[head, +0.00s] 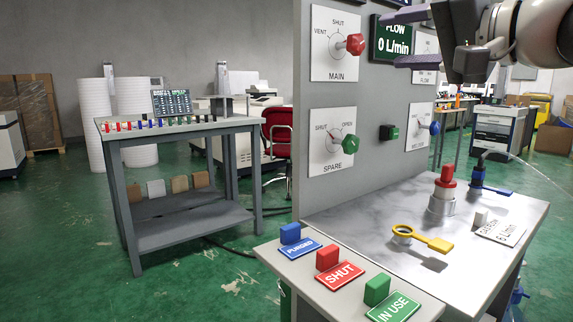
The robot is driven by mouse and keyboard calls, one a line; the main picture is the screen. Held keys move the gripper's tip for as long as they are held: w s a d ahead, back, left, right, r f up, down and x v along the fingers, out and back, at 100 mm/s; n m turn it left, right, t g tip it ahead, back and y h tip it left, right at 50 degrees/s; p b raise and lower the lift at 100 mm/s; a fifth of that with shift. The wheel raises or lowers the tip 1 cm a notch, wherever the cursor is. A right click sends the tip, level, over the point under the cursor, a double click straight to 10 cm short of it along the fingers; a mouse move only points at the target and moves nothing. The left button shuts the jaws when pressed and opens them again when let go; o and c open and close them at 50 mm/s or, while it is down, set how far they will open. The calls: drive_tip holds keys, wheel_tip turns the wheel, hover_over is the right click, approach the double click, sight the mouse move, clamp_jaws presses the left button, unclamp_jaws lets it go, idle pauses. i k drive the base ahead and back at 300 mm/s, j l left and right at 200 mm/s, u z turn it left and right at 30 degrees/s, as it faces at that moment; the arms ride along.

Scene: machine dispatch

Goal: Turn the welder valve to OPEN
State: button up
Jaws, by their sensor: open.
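No plate I can read says welder. On the grey panel, the MAIN plate (323,62) carries a red knob (355,44). The SPARE plate (319,155), marked SHUT and OPEN, carries a green knob (350,144), and its pointer leans toward SHUT. A plate with a blue knob (434,128) is at the right, its label too small to read. Another plate (425,78) above it is partly hidden by my gripper. My gripper (396,39) is at the upper right, its two fingers apart and empty, in front of the green display (392,48) reading 0 L/min.
The marble bench (350,222) holds a red-capped fitting (443,190), a yellow ring-ended tool (423,238) and a blue-handled tap (484,186). Tags PURGED, SHUT (340,274) and IN USE stand at its front.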

sight(435, 128)
drive_tip(key=k+l, duration=0.8)
